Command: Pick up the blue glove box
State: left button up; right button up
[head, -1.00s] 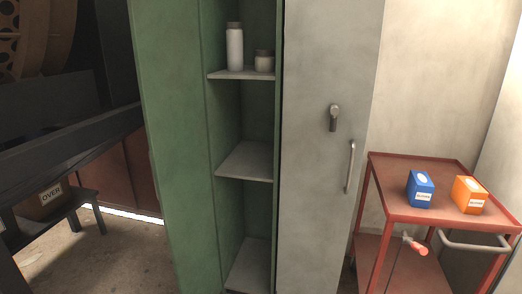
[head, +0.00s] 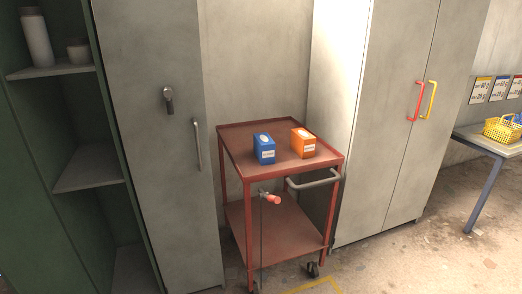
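Neither of my grippers shows in the head view.
A grey cabinet door (head: 160,150) and open green cabinet stand left of the cart. A closed cabinet (head: 385,110) with red and yellow handles stands to its right. A table (head: 490,143) with a yellow basket (head: 503,130) is far right. Floor at lower right is clear.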

aim_at(264, 147)
jog(key=i+l+u, duration=0.1)
jog(key=l, duration=0.25)
jog(key=i+l, duration=0.3)
jog(key=i+l+u, duration=0.15)
jog(key=l, duration=0.25)
jog(key=i+l+u, duration=0.1)
jog(key=i+l, duration=0.15)
jog(key=i+l+u, duration=0.1)
jog(key=l, duration=0.4)
